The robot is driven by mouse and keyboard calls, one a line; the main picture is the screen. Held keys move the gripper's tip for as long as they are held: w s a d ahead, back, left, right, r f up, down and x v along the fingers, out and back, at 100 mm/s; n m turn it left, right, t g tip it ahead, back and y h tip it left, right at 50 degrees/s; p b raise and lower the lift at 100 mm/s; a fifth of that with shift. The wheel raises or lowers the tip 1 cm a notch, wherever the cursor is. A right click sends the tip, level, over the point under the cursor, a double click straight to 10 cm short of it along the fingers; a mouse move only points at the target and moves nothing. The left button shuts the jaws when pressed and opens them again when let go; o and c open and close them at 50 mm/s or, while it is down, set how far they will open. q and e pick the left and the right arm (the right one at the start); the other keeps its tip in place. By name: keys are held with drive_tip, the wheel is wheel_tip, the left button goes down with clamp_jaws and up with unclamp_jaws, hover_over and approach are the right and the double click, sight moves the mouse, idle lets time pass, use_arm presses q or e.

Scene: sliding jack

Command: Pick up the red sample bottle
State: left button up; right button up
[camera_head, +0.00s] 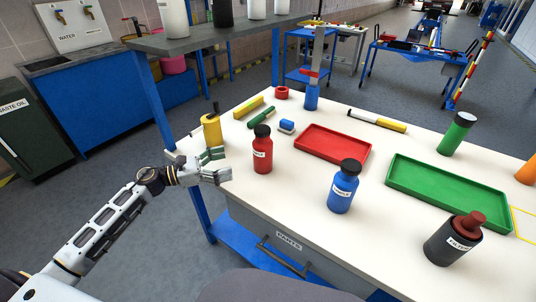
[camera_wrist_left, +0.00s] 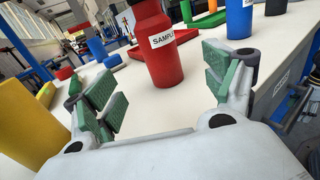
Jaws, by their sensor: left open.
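The red sample bottle (camera_head: 262,152) with a black cap and a white label stands upright near the left front edge of the white table. My left gripper (camera_head: 223,165) is open and empty, just left of the bottle and apart from it. In the left wrist view the red bottle (camera_wrist_left: 157,45) stands ahead, beyond the open green-padded fingers (camera_wrist_left: 166,90), and its top is cut off by the frame. My right gripper does not show in either view.
A blue bottle (camera_head: 343,187) stands to the right, and a yellow cylinder (camera_head: 212,131) stands behind my left gripper. A red tray (camera_head: 333,145) and a green tray (camera_head: 446,192) lie further right. A small blue block (camera_head: 287,126) lies behind the red bottle.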

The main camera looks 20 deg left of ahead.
sight(254, 155)
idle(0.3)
use_arm(q)
drive_tip(key=shift+x, duration=4)
drive_tip(key=shift+w+d, duration=0.2)
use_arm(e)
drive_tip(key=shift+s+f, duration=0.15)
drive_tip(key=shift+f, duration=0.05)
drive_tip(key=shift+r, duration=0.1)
use_arm(q)
drive_tip(key=shift+w+d, duration=0.25)
drive_tip(key=shift+d, duration=0.05)
drive_tip(key=shift+w+d, duration=0.4)
drive_tip(key=shift+d, duration=0.1)
drive_tip(key=shift+w+d, duration=0.5)
drive_tip(key=shift+d, duration=0.05)
drive_tip(key=shift+x, duration=0.8)
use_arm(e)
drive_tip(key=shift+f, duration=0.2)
